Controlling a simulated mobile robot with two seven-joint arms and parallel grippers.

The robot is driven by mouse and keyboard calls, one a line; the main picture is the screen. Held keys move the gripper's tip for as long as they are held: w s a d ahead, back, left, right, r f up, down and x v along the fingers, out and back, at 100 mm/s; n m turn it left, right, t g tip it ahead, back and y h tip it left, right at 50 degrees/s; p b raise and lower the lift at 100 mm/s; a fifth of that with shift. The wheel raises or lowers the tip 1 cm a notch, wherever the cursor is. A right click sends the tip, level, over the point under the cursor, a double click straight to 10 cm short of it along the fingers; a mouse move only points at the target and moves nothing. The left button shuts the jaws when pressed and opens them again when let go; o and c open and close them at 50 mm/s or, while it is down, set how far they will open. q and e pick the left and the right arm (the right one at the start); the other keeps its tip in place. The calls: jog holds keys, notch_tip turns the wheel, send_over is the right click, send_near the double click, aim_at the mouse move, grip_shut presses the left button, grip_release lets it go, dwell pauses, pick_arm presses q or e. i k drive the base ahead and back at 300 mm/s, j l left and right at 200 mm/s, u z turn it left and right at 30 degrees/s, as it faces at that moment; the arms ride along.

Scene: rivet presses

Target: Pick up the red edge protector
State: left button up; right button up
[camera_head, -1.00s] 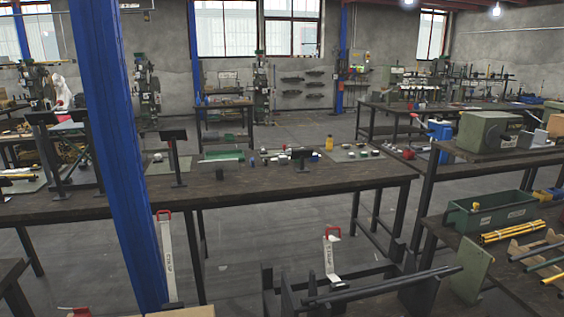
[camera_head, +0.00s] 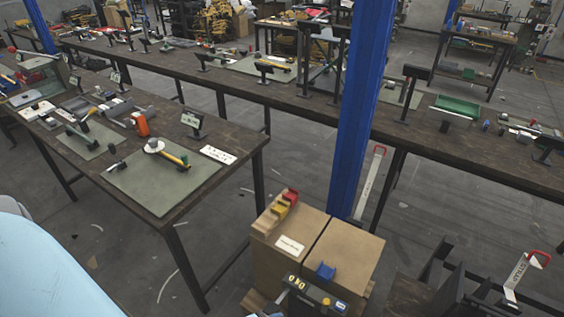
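The red edge protector (camera_head: 290,196) is a small red piece on top of a cardboard box (camera_head: 257,251), near the box's back edge. It sits in a row with a yellow edge protector (camera_head: 280,209) and a tan piece (camera_head: 265,224), close together. A blue edge protector (camera_head: 325,271) sits apart from them on the neighbouring cardboard box (camera_head: 349,254). Neither of my grippers shows in the head view.
A black and yellow tool (camera_head: 311,297) is at the front of the boxes. A blue post (camera_head: 362,110) stands just behind them. A workbench (camera_head: 250,142) with tools on mats is to the left. A long bench (camera_head: 310,105) crosses behind. Bare floor lies between.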

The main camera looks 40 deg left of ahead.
aim_at(291, 196)
jog(key=u, duration=1.05)
